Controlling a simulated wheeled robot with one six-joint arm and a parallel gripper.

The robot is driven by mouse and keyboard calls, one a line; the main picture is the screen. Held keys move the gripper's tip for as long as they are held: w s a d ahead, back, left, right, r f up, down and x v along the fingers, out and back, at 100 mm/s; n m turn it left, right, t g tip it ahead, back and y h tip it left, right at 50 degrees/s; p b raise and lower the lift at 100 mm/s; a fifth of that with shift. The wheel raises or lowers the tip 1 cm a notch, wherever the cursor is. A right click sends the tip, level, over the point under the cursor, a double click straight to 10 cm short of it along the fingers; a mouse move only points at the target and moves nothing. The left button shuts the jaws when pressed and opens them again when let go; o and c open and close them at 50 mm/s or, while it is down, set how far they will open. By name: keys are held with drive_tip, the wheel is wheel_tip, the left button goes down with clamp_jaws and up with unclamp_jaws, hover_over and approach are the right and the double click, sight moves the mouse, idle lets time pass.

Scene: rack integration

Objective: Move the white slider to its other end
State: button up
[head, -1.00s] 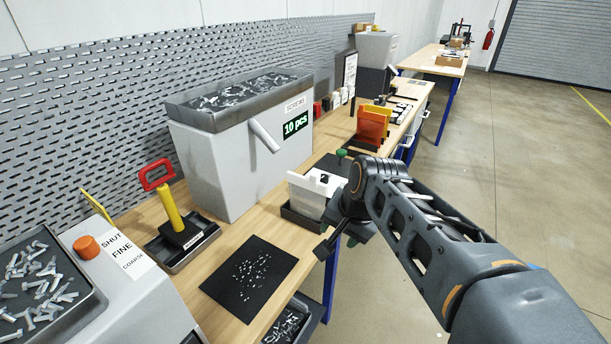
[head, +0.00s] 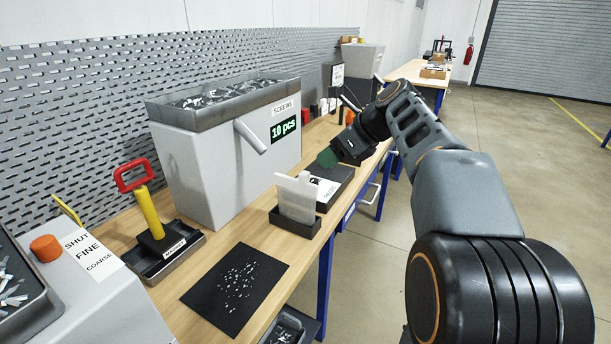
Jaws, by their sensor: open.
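I cannot clearly pick out the white slider. A low dark box (head: 338,174) with a white labelled plate (head: 324,190) on top stands at the bench's front edge, right of the middle. My gripper (head: 342,150) is above and behind this box, apart from it as far as I can tell. It is open and empty, with a green part showing at its lower left. My wrist and gripper hide part of the bench behind the box.
The grey screw dispenser (head: 190,170) has a pale lever (head: 250,137). A black mat (head: 212,296) with small parts and a red-handled yellow tool (head: 150,212) are nearer. The floor at right is clear.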

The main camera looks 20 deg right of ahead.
sight(305, 173)
drive_tip(key=b+x, duration=0.1)
drive_tip(key=x, duration=0.9)
drive_tip(key=shift+w+f, duration=0.1)
drive_tip(key=shift+f, duration=0.1)
drive_tip(key=shift+c, duration=0.2)
clamp_jaws()
